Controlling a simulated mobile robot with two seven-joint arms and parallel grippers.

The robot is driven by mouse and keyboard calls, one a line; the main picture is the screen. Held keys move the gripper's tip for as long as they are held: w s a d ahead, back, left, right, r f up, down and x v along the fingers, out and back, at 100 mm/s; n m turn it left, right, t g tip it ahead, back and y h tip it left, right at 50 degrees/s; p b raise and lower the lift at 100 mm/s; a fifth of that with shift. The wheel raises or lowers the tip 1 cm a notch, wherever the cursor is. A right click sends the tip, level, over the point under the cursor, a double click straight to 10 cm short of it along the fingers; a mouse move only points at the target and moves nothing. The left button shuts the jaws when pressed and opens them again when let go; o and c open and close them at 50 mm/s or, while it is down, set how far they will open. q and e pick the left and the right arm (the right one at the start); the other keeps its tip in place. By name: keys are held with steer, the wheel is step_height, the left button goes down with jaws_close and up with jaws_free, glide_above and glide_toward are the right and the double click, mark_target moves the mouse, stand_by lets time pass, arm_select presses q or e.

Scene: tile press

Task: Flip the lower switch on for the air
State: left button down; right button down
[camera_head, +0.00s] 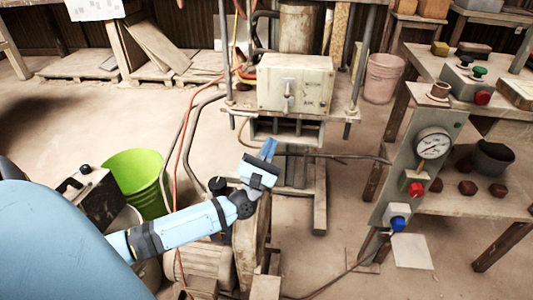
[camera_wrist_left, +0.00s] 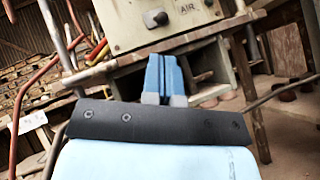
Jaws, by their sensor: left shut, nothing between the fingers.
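A cream switch box (camera_head: 310,84) is mounted on the metal frame in the upper middle of the head view. A small switch lever (camera_head: 288,96) sits on its front face. The left wrist view shows the box's lower part (camera_wrist_left: 120,32) at the top, with a dark knob-like switch (camera_wrist_left: 155,18) and a label (camera_wrist_left: 187,8) reading AIR to its right. My left gripper (camera_head: 268,148) is in front of and below the box, apart from it. Its blue fingers (camera_wrist_left: 164,74) are together and empty, pointing up toward the box's underside. My right gripper is not in view.
A post with a pressure gauge (camera_head: 433,144), a red button (camera_head: 416,189) and a blue button (camera_head: 398,223) stands to the right. A green bucket (camera_head: 140,178) is at the left. Orange and grey hoses run beside the frame. A thin rod (camera_head: 335,155) extends right from below the box.

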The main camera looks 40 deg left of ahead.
mark_target(288, 107)
arm_select(q)
steer(key=shift+b+x, duration=0.4)
steer(key=shift+x, duration=2.5)
steer(key=shift+r, duration=0.15)
